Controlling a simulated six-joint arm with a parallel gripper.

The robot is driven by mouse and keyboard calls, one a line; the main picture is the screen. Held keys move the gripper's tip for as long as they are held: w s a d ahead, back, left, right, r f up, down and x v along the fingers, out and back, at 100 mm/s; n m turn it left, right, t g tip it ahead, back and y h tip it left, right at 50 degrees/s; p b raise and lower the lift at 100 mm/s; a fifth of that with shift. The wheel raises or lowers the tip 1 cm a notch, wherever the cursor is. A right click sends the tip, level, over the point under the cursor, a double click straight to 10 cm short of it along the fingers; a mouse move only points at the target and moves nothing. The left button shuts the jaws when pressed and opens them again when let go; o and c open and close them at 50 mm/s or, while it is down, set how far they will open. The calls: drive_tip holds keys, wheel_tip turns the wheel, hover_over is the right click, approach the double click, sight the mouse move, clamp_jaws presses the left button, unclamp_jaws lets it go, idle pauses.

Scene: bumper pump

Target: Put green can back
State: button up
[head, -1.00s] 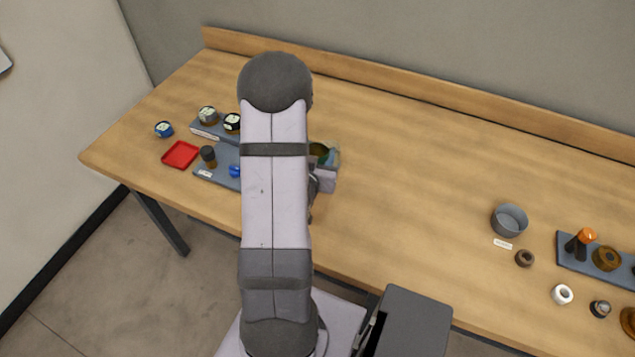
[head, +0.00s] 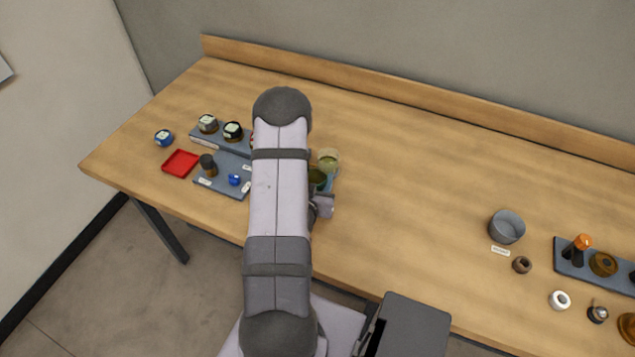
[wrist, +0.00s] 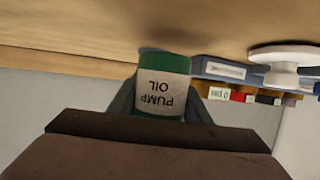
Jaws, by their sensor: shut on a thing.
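The green can (wrist: 165,72) shows in the wrist view, with a pale label reading "PUMP OIL" upside down. My gripper (wrist: 161,105) is shut on it; the fingers show at either side of the can, and the dark gripper body hides its lower part in the picture. In the head view, my gripper (head: 322,204) shows only partly beside my arm, over the left-middle part of the table. Greenish round shapes show just above it there; I cannot tell which of them is the can.
A blue-grey tray (head: 213,183), a red tray (head: 181,163) and a blue jar (head: 163,138) stand left of my arm. A grey bowl (head: 506,228) and another tray (head: 573,271) stand at the right. The table's middle is clear. A white round thing (wrist: 287,54) shows in the wrist view.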

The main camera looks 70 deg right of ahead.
drive_tip(key=shift+f, duration=1.15)
drive_tip(key=shift+f, duration=0.2)
drive_tip(key=o, duration=1.2)
drive_tip(key=shift+r, duration=0.1)
